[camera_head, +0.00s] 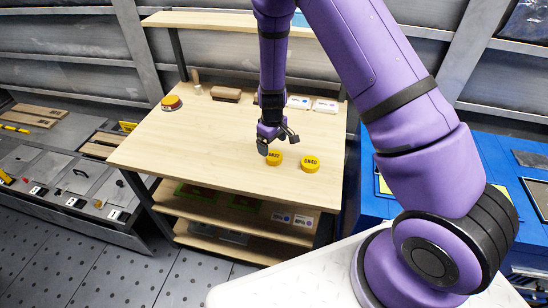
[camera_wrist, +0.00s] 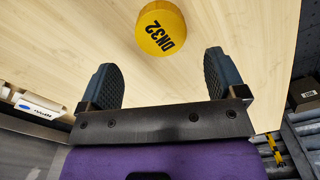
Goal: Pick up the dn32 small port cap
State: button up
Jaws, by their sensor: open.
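The DN32 small port cap is a round yellow cap with black lettering, lying on the wooden workbench top. In the head view the same cap (camera_head: 274,158) sits just below my gripper (camera_head: 279,144). My gripper, also in the wrist view (camera_wrist: 160,62), is open with its two dark ribbed fingers apart and nothing between them. The cap and fingers look apart.
A second yellow cap (camera_head: 310,163) stands close to the right of the DN32 cap. A red-and-yellow button (camera_head: 171,102), a brown block (camera_head: 226,94) and white labelled boxes (camera_head: 325,105) stand along the back of the workbench (camera_head: 190,145). The bench's middle left is clear.

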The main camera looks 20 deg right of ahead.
aim_at(273, 155)
jog(key=shift+s+f, duration=0.15)
jog(key=shift+f, duration=1.2)
jog(key=shift+s+f, duration=0.1)
jog(key=shift+f, duration=1.25)
jog(key=c, duration=1)
